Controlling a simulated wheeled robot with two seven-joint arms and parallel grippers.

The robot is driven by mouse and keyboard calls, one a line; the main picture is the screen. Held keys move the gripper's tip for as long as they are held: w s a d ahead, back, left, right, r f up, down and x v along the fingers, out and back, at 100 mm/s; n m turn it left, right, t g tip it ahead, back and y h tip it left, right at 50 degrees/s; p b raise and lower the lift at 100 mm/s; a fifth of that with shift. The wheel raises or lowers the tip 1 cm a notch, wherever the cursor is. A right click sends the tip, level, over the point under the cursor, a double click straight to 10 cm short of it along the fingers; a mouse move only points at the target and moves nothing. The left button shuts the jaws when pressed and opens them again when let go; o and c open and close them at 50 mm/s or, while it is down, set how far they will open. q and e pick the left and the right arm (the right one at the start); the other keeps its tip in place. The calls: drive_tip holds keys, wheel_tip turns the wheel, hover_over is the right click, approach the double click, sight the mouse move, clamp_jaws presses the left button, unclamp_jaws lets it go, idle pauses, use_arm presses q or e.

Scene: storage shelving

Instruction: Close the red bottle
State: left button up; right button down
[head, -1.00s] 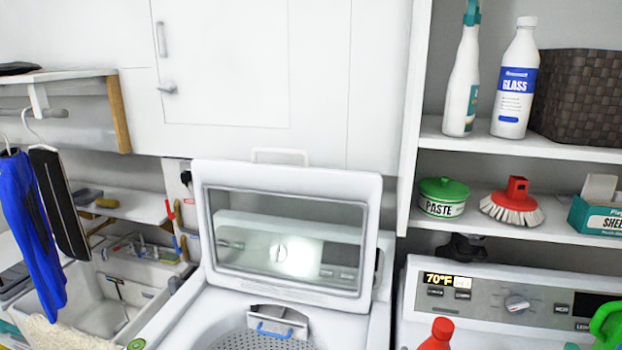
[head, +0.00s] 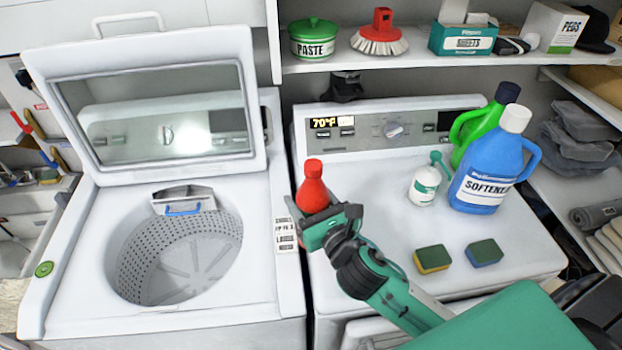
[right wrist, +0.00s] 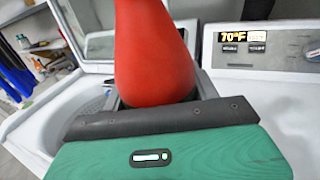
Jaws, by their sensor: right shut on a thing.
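The red bottle (head: 313,192) stands on the left part of the white dryer top, beside the open washer, in the head view. Its narrow top is red; I cannot tell from here whether it is open or closed. My right gripper (head: 322,216) comes in from the lower right and is shut on the red bottle, low on its body. In the right wrist view the bottle's wide red body (right wrist: 155,60) rises just behind the dark finger edge, and its top is cut off by the frame. The bottle's lower part is hidden by the gripper. My left gripper is not in view.
The washer (head: 60,290) stands open at left, lid raised. On the dryer top (head: 380,165) stand a blue softener bottle (head: 485,180), a green bottle (head: 480,128), a small white spray bottle (head: 424,185) and two sponges (head: 432,259). A shelf (head: 400,62) runs above.

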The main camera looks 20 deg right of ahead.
drive_tip(key=w+a+f+n+g+y, duration=0.1)
drive_tip(key=a+f+n+g+y, duration=0.1)
drive_tip(key=a, duration=0.4)
drive_tip(key=w+a+f+n+g+y, duration=0.1)
drive_tip(key=a+f+n+g+y, duration=0.1)
drive_tip(key=a+n+y, duration=0.2)
drive_tip(key=a+y, duration=0.3)
drive_tip(key=shift+n, duration=0.3)
drive_tip(key=shift+r, duration=0.1)
